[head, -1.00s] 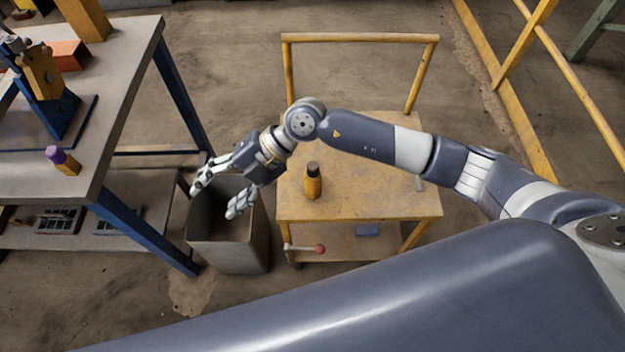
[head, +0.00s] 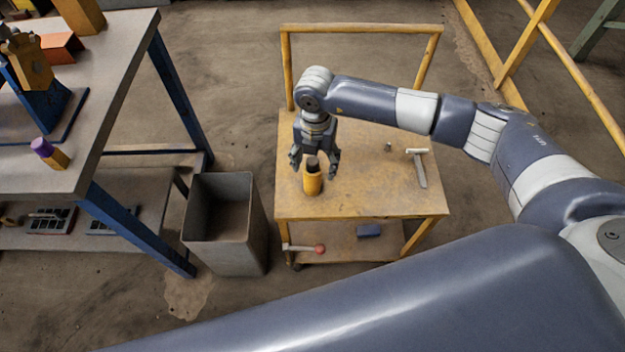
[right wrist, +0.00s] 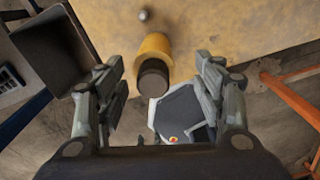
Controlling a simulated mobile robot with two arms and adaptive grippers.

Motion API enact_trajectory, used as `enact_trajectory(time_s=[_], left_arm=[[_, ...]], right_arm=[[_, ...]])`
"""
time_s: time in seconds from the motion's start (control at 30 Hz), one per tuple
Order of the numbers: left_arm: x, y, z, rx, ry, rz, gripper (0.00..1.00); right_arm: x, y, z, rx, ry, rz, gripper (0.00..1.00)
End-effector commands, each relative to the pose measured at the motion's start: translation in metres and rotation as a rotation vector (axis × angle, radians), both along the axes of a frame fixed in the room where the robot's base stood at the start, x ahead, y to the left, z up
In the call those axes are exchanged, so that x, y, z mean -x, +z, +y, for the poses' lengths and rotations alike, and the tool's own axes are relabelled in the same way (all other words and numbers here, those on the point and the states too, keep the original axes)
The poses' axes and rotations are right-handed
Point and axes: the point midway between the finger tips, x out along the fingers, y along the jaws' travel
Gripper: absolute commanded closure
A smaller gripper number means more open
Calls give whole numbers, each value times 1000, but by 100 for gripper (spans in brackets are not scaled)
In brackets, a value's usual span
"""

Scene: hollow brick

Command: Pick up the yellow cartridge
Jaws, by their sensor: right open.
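The yellow cartridge (head: 312,184), a yellow cylinder with a black cap, stands upright on the yellow cart top. It also shows in the right wrist view (right wrist: 155,47), cap toward the camera, lying between the lines of the two fingers. My right gripper (head: 314,165) points down at the cartridge, fingers spread on either side of its cap in the head view. The right gripper (right wrist: 158,88) is open and empty; I cannot tell whether a finger touches the cartridge. My left gripper is not in view.
The cart (head: 365,195) carries a pale T-shaped tool (head: 418,166) and a small metal piece (head: 388,147). An open grey bin (head: 228,250) stands left of the cart. A workbench (head: 115,110) at left holds a purple-capped orange piece (head: 50,153). A yellow rail runs behind the cart.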

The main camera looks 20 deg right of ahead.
Motion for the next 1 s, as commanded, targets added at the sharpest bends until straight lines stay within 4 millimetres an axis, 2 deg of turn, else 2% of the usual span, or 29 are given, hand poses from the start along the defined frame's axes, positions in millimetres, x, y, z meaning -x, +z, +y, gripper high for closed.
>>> enact_trajectory(time_s=[0.17, 0.43, 0.73, 0.77, 1.0], left_arm=[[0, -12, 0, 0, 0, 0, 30], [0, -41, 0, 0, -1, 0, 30], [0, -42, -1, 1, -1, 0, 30], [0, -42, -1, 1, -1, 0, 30], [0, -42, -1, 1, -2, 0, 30]], right_arm=[[-2, -14, 2, -1, 2, 0, 38], [-6, -48, 4, -1, 2, 1, 38], [-6, -50, 4, -1, 2, 0, 38], [-6, -50, 4, -1, 2, 0, 40], [-6, -50, 4, -1, 1, 0, 94]])
